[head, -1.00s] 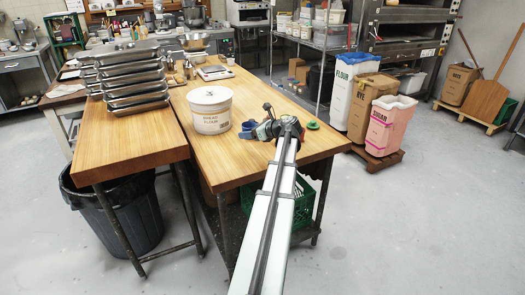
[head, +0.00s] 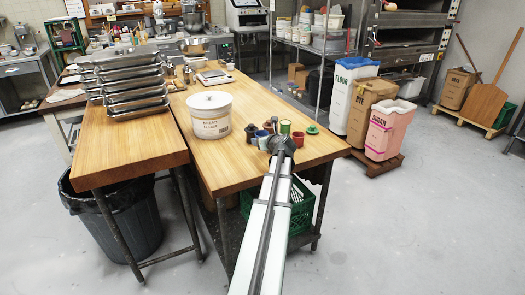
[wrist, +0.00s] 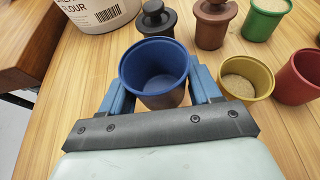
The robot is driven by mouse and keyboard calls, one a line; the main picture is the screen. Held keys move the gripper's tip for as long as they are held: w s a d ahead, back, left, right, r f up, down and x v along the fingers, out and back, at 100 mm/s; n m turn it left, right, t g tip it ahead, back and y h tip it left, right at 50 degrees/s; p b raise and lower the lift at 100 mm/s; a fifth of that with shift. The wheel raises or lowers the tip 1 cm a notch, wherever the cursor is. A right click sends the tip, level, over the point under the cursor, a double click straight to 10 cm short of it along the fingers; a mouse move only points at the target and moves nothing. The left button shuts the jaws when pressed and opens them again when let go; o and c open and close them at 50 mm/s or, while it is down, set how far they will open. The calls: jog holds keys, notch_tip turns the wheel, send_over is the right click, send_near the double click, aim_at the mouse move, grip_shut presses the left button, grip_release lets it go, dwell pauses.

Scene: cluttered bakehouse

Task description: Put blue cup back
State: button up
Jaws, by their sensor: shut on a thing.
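The blue cup (wrist: 158,75) stands about upright between the two blue fingers of my gripper (wrist: 160,90) in the wrist view, and the fingers are shut on it. It looks empty inside. In the head view the blue cup (head: 262,141) shows just left of my gripper's end (head: 280,146), over the near right part of the wooden table. I cannot tell whether its base touches the tabletop. A yellow cup (wrist: 246,80) with pale contents is close beside the right finger. A red cup (wrist: 302,78) is further right.
A black knobbed piece (wrist: 155,20), a brown knobbed piece (wrist: 213,22) and a green cup (wrist: 265,18) stand beyond the blue cup. A white flour tub (head: 210,116) stands to the left. The wooden tabletop (head: 235,165) is clear in front of the tub.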

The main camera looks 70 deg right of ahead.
aim_at(263, 155)
jog(key=shift+f, duration=2.25)
jog(key=shift+f, duration=0.1)
jog(key=o, duration=1.1)
jog(key=shift+c, duration=0.2)
jog(key=v, duration=1.2)
